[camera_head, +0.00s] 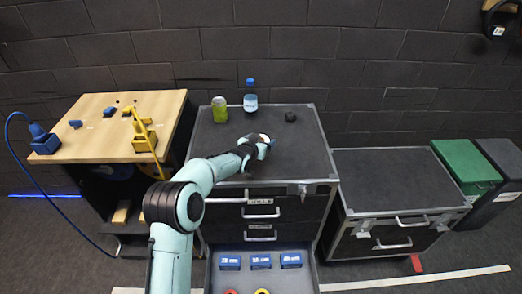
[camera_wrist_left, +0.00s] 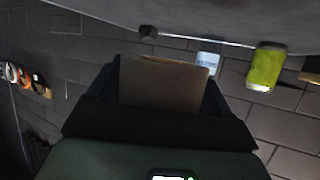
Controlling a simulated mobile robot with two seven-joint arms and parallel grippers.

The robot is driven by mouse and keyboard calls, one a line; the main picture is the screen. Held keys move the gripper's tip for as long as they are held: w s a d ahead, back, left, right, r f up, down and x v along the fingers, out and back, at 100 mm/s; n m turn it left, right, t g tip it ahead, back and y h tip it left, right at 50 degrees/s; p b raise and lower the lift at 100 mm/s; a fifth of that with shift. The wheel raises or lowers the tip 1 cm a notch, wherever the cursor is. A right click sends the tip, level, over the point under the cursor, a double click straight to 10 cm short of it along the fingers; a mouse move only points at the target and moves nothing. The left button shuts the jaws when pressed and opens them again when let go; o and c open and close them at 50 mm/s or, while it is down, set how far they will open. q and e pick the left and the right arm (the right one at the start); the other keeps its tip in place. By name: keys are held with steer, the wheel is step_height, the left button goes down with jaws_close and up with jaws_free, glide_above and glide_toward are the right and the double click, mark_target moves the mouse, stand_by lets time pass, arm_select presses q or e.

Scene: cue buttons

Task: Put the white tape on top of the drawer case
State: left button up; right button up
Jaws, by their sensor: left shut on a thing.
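The drawer case (camera_head: 290,165) is a black case with silver edges and several drawers. My left gripper (camera_head: 262,143) is over the middle of its top, shut on a small pale thing that I take to be the white tape (camera_head: 265,138). Most of the tape is hidden by the fingers. In the left wrist view a dull grey-brown face of it (camera_wrist_left: 162,85) shows between the dark fingers. I cannot tell whether it touches the case top. My right gripper is not in view.
On the case top stand a green can (camera_head: 219,109), a bottle (camera_head: 250,96) and a small black object (camera_head: 290,117). A low drawer (camera_head: 263,277) stands open, with blue labels and coloured rolls. A wooden workbench (camera_head: 95,115) is left; a lower case (camera_head: 385,178) is right.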

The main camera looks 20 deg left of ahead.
arm_select(q)
step_height(320, 180, down, 4)
steer(key=shift+f, duration=0.15)
